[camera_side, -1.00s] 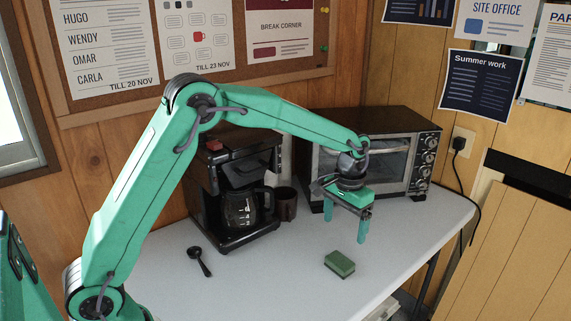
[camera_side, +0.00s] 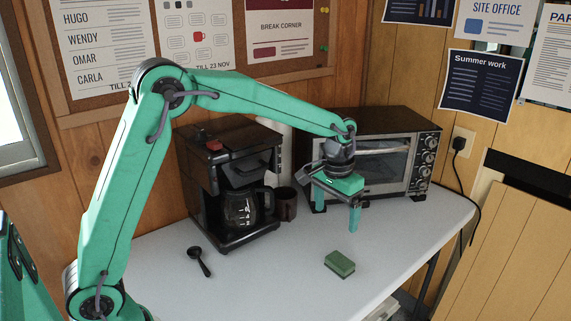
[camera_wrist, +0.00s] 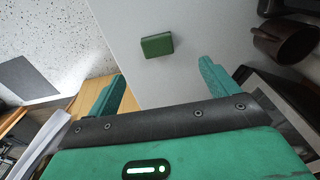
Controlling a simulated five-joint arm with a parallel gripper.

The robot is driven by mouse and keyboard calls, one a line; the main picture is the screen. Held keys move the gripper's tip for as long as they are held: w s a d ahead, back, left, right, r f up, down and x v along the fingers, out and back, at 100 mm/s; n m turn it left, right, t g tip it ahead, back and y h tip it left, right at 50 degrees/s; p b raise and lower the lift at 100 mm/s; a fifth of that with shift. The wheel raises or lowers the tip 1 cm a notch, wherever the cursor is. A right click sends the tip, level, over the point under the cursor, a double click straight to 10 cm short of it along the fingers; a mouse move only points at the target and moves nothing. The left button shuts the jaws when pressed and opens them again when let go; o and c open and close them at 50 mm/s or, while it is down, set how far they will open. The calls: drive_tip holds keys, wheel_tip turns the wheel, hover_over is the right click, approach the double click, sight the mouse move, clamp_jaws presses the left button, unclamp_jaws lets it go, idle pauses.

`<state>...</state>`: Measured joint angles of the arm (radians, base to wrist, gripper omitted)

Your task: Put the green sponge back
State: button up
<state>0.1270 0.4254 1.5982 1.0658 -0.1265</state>
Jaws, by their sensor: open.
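The green sponge (camera_side: 340,263) lies flat on the white table (camera_side: 290,275), near its front right edge. It also shows in the wrist view (camera_wrist: 157,45), beyond and between my two fingers. My gripper (camera_side: 340,220) is open and empty. It hangs above the table, behind the sponge and in front of the toaster oven, not touching the sponge. Both green fingers also show in the wrist view (camera_wrist: 160,88).
A coffee maker (camera_side: 210,180) with a glass jug (camera_side: 241,210) stands at the back left. A dark mug (camera_side: 286,204) is beside it. A black scoop (camera_side: 200,262) lies front left. The toaster oven (camera_side: 405,180) stands behind my gripper. The table is bare around the sponge.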

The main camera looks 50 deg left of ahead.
drive_tip(key=s+a+r+t, duration=0.2)
drive_tip(key=s+a+r, duration=0.2)
drive_tip(key=s+r, duration=0.7)
drive_tip(key=s+a+f+t, duration=0.2)
drive_tip(key=s+t, duration=0.1)
drive_tip(key=s, duration=1.2)
drive_tip(key=shift+s+a+f, duration=0.15)
drive_tip(key=shift+s+f, duration=0.1)
drive_tip(key=shift+s, duration=0.15)
